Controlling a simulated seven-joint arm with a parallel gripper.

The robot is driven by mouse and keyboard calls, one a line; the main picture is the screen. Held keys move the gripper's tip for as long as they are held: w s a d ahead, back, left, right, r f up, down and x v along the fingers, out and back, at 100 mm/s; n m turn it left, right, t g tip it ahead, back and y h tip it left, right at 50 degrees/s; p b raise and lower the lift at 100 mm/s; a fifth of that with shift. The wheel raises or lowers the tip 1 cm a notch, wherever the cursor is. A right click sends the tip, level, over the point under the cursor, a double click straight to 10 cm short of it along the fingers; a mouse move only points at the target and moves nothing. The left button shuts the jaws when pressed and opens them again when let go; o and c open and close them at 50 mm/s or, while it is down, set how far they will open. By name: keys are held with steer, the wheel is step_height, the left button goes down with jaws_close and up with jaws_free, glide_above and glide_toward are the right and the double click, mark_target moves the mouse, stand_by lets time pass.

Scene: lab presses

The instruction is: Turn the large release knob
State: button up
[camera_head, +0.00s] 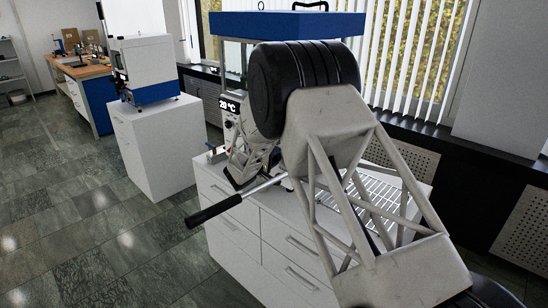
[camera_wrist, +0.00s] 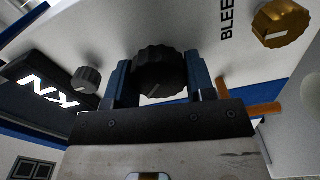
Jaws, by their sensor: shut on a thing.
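The large release knob (camera_wrist: 160,72) is black with a ribbed rim and a pale pointer line. It sits on the white press panel in the wrist view. My gripper (camera_wrist: 159,80) has one blue finger on each side of this knob and is shut on it. In the head view my arm covers much of the press front, and the knob and fingertips cannot be made out there.
A smaller grey knob (camera_wrist: 86,79) and a lit display marked kN (camera_wrist: 45,88) lie left of the fingers. A brass knob (camera_wrist: 284,24) is at upper right. A long black-handled lever (camera_head: 214,210) sticks out from the press. Another machine (camera_head: 148,68) stands behind left.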

steer(key=shift+f+n, duration=0.1)
steer(key=shift+n, duration=0.9)
steer(key=o, duration=0.9)
steer(key=shift+v, duration=3.9)
